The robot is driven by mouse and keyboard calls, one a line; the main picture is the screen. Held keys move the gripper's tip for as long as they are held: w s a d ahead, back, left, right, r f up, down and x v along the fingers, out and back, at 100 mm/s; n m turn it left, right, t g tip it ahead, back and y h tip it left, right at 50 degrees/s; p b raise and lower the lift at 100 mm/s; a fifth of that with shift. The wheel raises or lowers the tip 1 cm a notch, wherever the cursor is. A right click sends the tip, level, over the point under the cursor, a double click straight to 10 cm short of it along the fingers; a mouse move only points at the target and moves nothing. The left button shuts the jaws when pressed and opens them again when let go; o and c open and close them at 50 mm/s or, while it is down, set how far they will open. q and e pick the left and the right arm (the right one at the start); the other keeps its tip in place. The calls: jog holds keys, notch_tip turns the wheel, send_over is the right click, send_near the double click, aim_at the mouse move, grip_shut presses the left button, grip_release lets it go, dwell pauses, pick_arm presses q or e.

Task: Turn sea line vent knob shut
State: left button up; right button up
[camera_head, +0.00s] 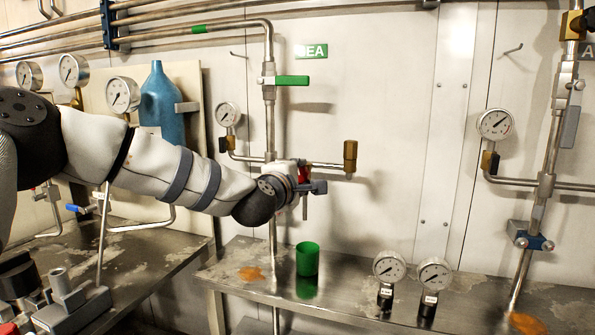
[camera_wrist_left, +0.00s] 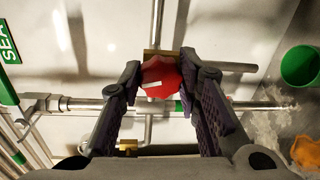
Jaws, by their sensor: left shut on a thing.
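The sea line vent knob is a red lobed knob (camera_wrist_left: 162,84) with a white mark. It sits on a brass fitting (camera_wrist_left: 160,54) in the left wrist view. In the head view, a small part of the red knob (camera_head: 304,173) shows at the end of my left arm, on the pipe branch below the SEA sign (camera_head: 311,51). My left gripper (camera_head: 314,187) is at the knob; in the left wrist view its two fingers (camera_wrist_left: 161,74) are on either side of it, shut on it. My right gripper is not in view.
A green-handled valve (camera_head: 287,80) is on the upright pipe above. A gauge (camera_head: 228,114) is left of the knob and a brass fitting (camera_head: 350,157) is right of it. A green cup (camera_head: 307,259) and two loose gauges (camera_head: 390,268) stand on the metal bench (camera_head: 345,290).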

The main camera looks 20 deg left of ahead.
pick_arm(q)
jog(key=shift+m+p, duration=0.3)
jog(key=shift+m, duration=0.8)
jog(key=shift+f+m, duration=0.1)
jog(key=shift+m, duration=0.2)
jog(key=o, duration=1.1)
jog(key=shift+o, duration=0.2)
jog(key=s+r, duration=0.1)
jog(key=s, duration=1.1)
